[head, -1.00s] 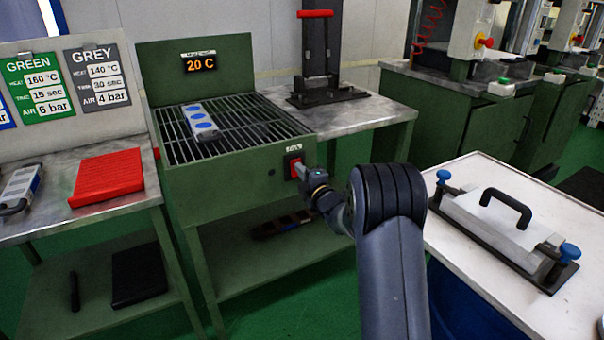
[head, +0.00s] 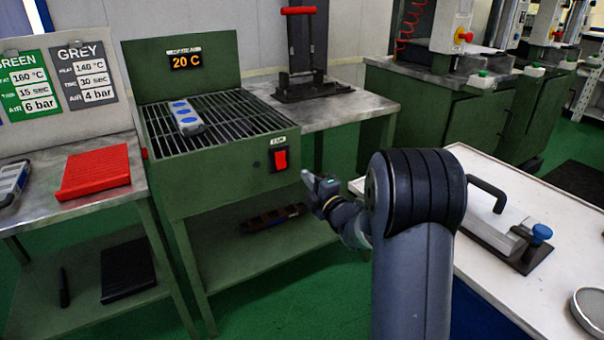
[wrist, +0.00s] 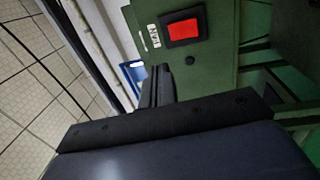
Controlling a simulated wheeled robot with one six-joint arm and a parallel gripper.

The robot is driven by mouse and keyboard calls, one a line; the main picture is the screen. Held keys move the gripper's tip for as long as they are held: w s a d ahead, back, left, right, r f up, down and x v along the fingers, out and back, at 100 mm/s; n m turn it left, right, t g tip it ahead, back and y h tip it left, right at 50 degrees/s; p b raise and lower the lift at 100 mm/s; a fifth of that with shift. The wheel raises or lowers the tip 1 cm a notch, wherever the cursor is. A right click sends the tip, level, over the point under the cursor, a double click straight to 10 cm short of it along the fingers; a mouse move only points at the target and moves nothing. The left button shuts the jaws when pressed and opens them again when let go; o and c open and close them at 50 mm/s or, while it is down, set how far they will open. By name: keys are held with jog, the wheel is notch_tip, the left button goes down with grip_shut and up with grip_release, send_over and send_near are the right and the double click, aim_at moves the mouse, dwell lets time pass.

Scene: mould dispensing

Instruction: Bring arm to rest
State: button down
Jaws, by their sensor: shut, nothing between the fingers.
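My gripper (head: 306,174) is shut and empty, held in the air in front of the green heater (head: 220,172), a little right of and below its red switch (head: 281,159). In the wrist view the closed fingers (wrist: 163,82) stand apart from the red switch (wrist: 184,29). The heater's display reads 20 C (head: 186,61). A grey mould with blue ovals (head: 187,117) lies on the heater's grill. My arm reaches up from the bottom of the head view and hides part of the white table.
A white table (head: 520,290) at right carries a clamp fixture with a black handle (head: 487,194) and a round dish (head: 590,308). A red mat (head: 95,171) lies on the left bench. A press (head: 305,50) stands behind. Green floor shows between heater and white table.

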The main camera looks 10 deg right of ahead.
jog(key=shift+s, duration=0.25)
jog(key=shift+w, duration=0.15)
